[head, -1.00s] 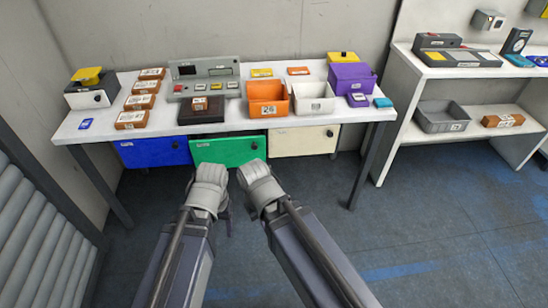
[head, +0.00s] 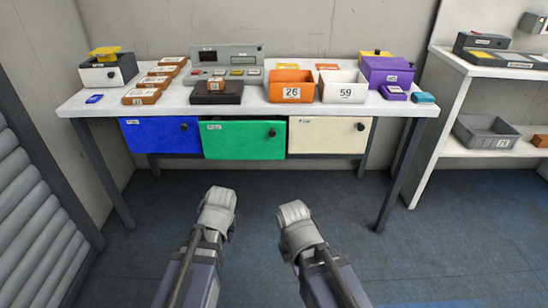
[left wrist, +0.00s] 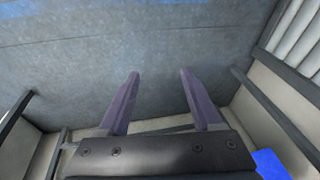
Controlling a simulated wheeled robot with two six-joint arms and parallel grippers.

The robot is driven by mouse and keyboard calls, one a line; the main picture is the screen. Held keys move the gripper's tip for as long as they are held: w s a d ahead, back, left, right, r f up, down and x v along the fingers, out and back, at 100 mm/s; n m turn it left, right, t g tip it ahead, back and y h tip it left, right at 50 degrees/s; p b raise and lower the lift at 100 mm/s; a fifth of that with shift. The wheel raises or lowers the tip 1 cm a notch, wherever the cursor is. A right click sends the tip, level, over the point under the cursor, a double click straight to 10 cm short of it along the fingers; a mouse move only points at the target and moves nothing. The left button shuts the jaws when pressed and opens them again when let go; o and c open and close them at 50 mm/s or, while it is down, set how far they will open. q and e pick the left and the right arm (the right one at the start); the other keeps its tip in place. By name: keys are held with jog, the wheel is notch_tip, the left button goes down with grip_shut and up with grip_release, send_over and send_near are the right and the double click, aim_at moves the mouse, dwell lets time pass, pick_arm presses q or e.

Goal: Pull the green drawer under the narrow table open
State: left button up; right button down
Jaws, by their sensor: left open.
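The green drawer (head: 240,141) hangs under the narrow table (head: 235,112), between a blue and a cream drawer. A black knob (head: 272,132) sits on its front, at the right. Its front reaches slightly lower in the picture than its neighbours; I cannot tell if it stands out. My left gripper (head: 217,207) is in front of and below the drawer in the head view, apart from it. The left wrist view shows its two fingers (left wrist: 159,75) spread, with nothing between them. My right gripper (head: 296,220) is to its right, also apart from the drawer; its fingers are hidden.
The blue drawer (head: 155,136) and cream drawer (head: 330,136) flank the green one. Table legs (head: 400,180) stand at both ends. Bins and boxes, including an orange bin (head: 291,86), stand on top. A white shelf (head: 445,120) is at right. Floor before the drawers is clear.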

aim_at(272, 134)
pick_arm(q)
jog(key=w+a+f+n+t+y+b, duration=0.2)
jog(key=w+a+t+b, duration=0.1)
jog(key=w, duration=0.4)
jog(key=w+r+t+y, duration=0.2)
jog(key=w+r+t, duration=0.25)
jog(key=w, duration=0.25)
jog(key=w+d+r+m+t+h, duration=0.2)
jog(key=w+d+r+t+h, duration=0.15)
jog(key=d+r, duration=0.45)
jog(key=w+d+r+m+t+h, duration=0.1)
jog(key=w+d+r+t+h, duration=0.3)
jog(key=d, duration=0.7)
jog(key=shift+t+y, duration=0.3)
jog(key=shift+y, duration=0.45)
jog(key=shift+w+a+r+b, duration=0.1)
jog(key=shift+w+r, duration=0.05)
jog(key=shift+w, duration=1.4)
jog(key=shift+w+a+r+b, duration=0.1)
jog(key=shift+w+r+b, duration=0.05)
jog(key=shift+w, duration=1.35)
jog(key=shift+w+a+r+b, duration=0.1)
jog(key=shift+w+r, duration=0.05)
jog(key=shift+w, duration=1.4)
pick_arm(e)
notch_tip(272, 134, down, 6)
jog(key=w+a, duration=0.1)
jog(key=shift+w+a+r, duration=0.15)
jog(key=shift+w, duration=0.25)
